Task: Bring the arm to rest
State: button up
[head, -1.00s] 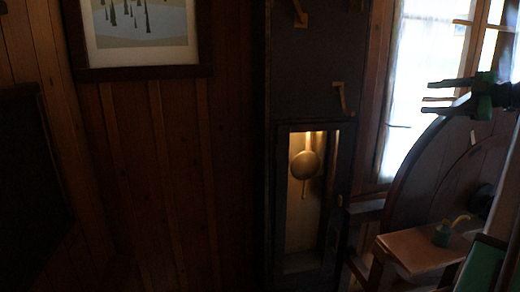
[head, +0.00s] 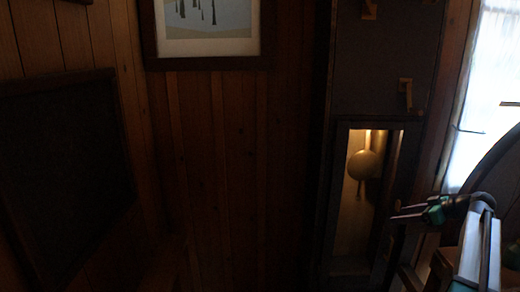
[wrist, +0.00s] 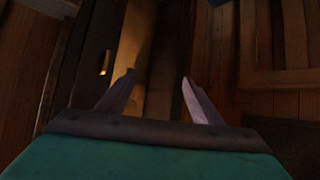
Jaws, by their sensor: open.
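My gripper (head: 408,214) is at the lower right of the head view, at the end of my arm, in front of the lower part of a tall clock case. In the wrist view my gripper (wrist: 158,84) shows two fingers spread apart with nothing between them. Beyond the fingers is the lit opening of the clock case. No held object shows.
The tall dark clock case (head: 385,75) with a round brass pendulum (head: 362,165) stands against the plank wall. A framed picture (head: 207,48) and a dark panel (head: 65,170) hang further left. A bright window (head: 490,100) and part of a large wheel (head: 505,165) are at right.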

jog(key=s+a+f+m+g+b, duration=0.1)
jog(key=s+a+f+m+g, duration=0.15)
jog(key=a+f, duration=0.85)
jog(key=s+a+f+m+g+b, duration=0.1)
jog(key=s+a+f+g, duration=0.45)
jog(key=f, duration=0.95)
jog(key=s+a+f+m, duration=0.1)
jog(key=s+a+f, duration=0.1)
jog(key=a+f, duration=1)
jog(key=s+a+f+m+g+h+b, duration=0.15)
jog(key=s+a+f, duration=0.25)
jog(key=s+f, duration=0.4)
jog(key=s+a+f+g+h, duration=0.1)
jog(key=s+a+f+g, duration=0.1)
jog(key=s+a+f, duration=0.4)
jog(key=s+f+g+h, duration=0.1)
jog(key=s+f, duration=0.2)
jog(key=s, duration=0.3)
jog(key=s+a+f+g+h+b, duration=0.1)
jog(key=s+f, duration=0.2)
jog(key=s, duration=0.4)
jog(key=s+a+f+m+g+h, duration=0.1)
jog(key=s+f, duration=0.2)
jog(key=s, duration=0.3)
jog(key=shift+s+f+h+b, duration=0.2)
jog(key=shift+s+h+b, duration=0.15)
jog(key=shift+s, duration=0.05)
jog(key=shift+g, duration=0.25)
